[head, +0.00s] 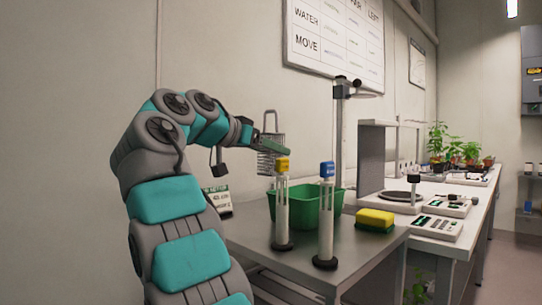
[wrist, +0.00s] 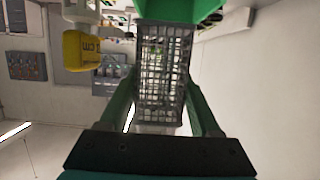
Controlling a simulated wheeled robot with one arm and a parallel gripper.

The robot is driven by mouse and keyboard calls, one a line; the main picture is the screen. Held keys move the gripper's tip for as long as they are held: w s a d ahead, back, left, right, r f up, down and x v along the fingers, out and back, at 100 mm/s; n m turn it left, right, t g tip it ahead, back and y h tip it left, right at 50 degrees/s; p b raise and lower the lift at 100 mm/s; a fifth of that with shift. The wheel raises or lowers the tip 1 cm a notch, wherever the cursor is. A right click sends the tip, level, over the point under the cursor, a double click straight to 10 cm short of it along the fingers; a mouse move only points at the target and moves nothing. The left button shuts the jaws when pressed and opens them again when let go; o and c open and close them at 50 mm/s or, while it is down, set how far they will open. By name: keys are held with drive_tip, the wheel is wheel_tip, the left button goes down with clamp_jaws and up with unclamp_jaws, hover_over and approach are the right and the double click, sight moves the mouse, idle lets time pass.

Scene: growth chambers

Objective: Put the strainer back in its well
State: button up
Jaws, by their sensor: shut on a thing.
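The strainer (head: 267,162) is a grey wire-mesh basket with a tall loop handle. My gripper (head: 274,144) is shut on it and holds it in the air above the table. In the wrist view the mesh of the strainer (wrist: 160,85) sits between the two green fingers of my gripper (wrist: 160,105). Below and to the right of it in the head view is a green tub (head: 306,206) on the metal table; part of the tub also shows at the top of the wrist view (wrist: 178,10). I cannot make out the well for certain.
A yellow sponge (head: 375,218) lies to the right. A post stands behind the tub.

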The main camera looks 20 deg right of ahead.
sight(270, 136)
wheel_tip(270, 136, up, 3)
drive_tip(key=shift+f+p, duration=0.1)
drive_tip(key=shift+p, duration=0.95)
